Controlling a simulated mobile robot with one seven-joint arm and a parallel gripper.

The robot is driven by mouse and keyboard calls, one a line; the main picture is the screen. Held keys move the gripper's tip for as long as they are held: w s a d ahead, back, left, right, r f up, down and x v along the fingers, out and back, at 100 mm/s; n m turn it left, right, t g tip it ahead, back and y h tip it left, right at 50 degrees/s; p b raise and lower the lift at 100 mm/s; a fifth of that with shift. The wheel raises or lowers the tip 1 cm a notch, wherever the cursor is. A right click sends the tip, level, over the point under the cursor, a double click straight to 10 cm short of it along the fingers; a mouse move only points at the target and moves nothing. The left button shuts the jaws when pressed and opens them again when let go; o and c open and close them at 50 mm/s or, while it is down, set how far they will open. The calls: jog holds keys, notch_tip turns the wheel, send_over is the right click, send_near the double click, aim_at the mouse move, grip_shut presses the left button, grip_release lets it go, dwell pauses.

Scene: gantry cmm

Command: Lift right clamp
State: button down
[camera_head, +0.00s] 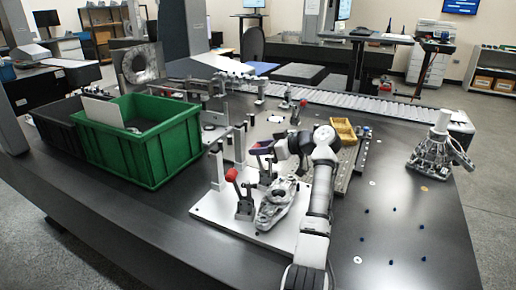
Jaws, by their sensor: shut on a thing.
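The right clamp (266,172) is a dark toggle clamp on the white fixture plate (214,207). My gripper (269,148) is at its upper end, shut on its handle, with a bit of red showing beside the dark fingers. The fingers and wrist hide part of the handle. The left clamp (244,204), with a red handle tip leaning up and left, stands nearer on the same plate. A grey metal casting (272,211) lies on the plate between the left clamp and my arm.
A green bin (170,155) stands on the dark table to the left. Upright posts (239,145) rise close left of my gripper. A yellow tray (343,130) lies behind my wrist. A metal part on a stand (432,155) is at right. The front right table is mostly clear.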

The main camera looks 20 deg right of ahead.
jog(key=shift+s+d+f, duration=0.15)
jog(key=shift+f, duration=0.15)
jog(key=c, duration=1)
grip_release()
jog(key=shift+c, duration=0.2)
jog(key=shift+o, duration=0.8)
jog(key=shift+r, duration=0.15)
jog(key=b+v, duration=0.1)
jog(key=v, duration=1.2)
jog(key=shift+s+d, duration=0.25)
jog(key=shift+s, duration=0.05)
